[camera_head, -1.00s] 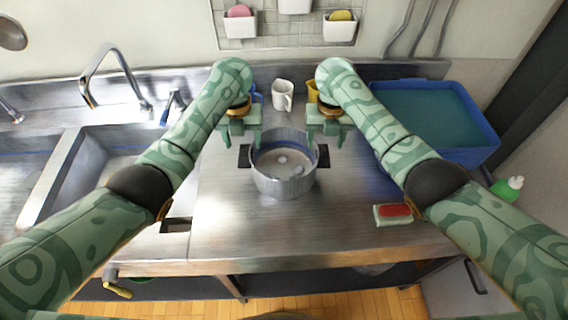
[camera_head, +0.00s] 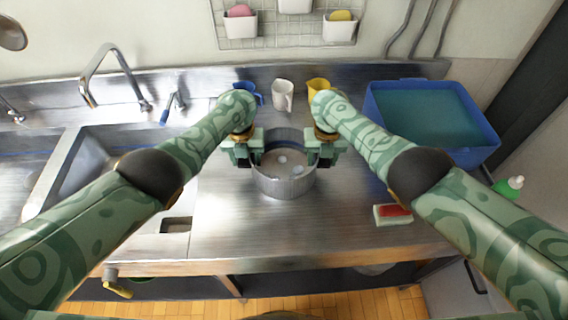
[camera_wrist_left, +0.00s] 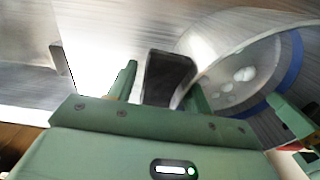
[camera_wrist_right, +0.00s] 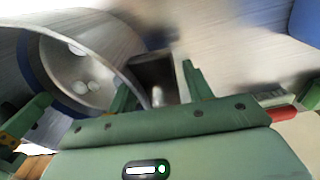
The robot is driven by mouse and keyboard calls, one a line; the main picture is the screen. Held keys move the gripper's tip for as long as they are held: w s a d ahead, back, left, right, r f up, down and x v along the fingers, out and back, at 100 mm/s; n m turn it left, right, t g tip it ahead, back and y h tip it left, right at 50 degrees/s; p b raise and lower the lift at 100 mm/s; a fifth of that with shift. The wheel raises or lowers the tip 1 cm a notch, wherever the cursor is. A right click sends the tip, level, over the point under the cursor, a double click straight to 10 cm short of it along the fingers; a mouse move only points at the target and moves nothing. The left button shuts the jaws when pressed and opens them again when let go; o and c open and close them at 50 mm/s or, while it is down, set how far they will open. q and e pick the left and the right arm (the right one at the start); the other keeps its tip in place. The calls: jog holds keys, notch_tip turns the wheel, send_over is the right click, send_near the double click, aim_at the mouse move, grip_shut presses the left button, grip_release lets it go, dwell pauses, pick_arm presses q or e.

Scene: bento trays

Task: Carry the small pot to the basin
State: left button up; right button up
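The small pot (camera_head: 285,184) is a round metal pot with a blue band inside and a few pale lumps at its bottom. It stands on the steel counter between my two grippers. My left gripper (camera_head: 246,158) is open at its left side, with a black handle (camera_wrist_left: 168,76) between its fingers in the left wrist view. My right gripper (camera_head: 324,158) is open at its right side, with the other black handle (camera_wrist_right: 152,72) between its fingers. Neither gripper is visibly closed on a handle. A steel sink basin (camera_head: 62,165) is at the left.
A blue tub (camera_head: 480,156) of teal liquid stands at the back right. A white cup (camera_head: 282,96), a yellow cup (camera_head: 318,86) and a blue cup (camera_head: 246,87) stand behind the pot. A red-and-white sponge (camera_head: 393,215) lies front right. The counter before the pot is clear.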

pick_arm(q)
jog(key=c, duration=0.8)
pick_arm(e)
jog(key=c, duration=0.8)
